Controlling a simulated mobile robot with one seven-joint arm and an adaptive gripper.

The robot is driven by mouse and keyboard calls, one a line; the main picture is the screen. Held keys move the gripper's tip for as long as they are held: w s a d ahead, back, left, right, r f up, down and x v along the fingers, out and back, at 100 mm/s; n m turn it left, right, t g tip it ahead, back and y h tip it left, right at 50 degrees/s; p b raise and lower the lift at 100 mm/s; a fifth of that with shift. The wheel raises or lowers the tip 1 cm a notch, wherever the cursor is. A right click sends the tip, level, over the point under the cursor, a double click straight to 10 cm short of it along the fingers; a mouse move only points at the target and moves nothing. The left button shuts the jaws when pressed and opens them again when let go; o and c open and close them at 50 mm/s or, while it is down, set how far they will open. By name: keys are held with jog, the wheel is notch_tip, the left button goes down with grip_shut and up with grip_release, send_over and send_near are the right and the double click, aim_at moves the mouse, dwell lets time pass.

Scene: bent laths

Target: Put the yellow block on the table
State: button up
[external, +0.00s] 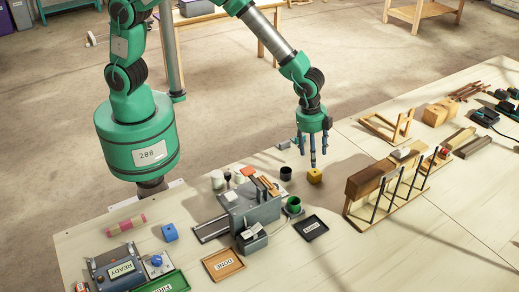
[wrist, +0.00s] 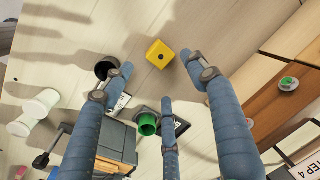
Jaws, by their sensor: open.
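A yellow block (external: 314,176) with a dark round spot on its side rests on the light wooden table (external: 345,235), left of the wooden rack. In the wrist view the yellow block (wrist: 160,54) lies at the upper middle, beyond and between the blue fingertips. My gripper (external: 312,158) points down above and close to the block in the external view. Its fingers are spread in the wrist view (wrist: 163,80) and hold nothing. I see no contact between fingers and block.
A black cup (external: 286,173) stands just left of the block. A green cup (external: 294,204) and a black tray (external: 311,228) are nearer the front. A wooden rack with dark upright rods (external: 400,190) stands to the right. A grey machine (external: 250,207) is at the left.

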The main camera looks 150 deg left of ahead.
jog(key=shift+d+r, duration=0.2)
jog(key=shift+r, duration=1.3)
jog(key=s+d+r+t, duration=0.1)
jog(key=s+d+r, duration=0.1)
jog(key=d+r, duration=1)
jog(key=s+d+r+t, duration=0.1)
jog(key=s+d+r, duration=0.2)
jog(key=d+r, duration=0.95)
jog(key=s+d+r+t, duration=0.1)
jog(key=s+d+r, duration=0.2)
jog(key=s+d, duration=0.7)
jog(key=s+d+r+n+t+h, duration=0.1)
jog(key=s+d+r+t, duration=0.1)
jog(key=s+d, duration=0.9)
jog(key=shift+s+d+r+n, duration=0.25)
jog(key=shift+s+r+n, duration=0.05)
jog(key=shift+s+r, duration=0.6)
jog(key=shift+f, duration=0.1)
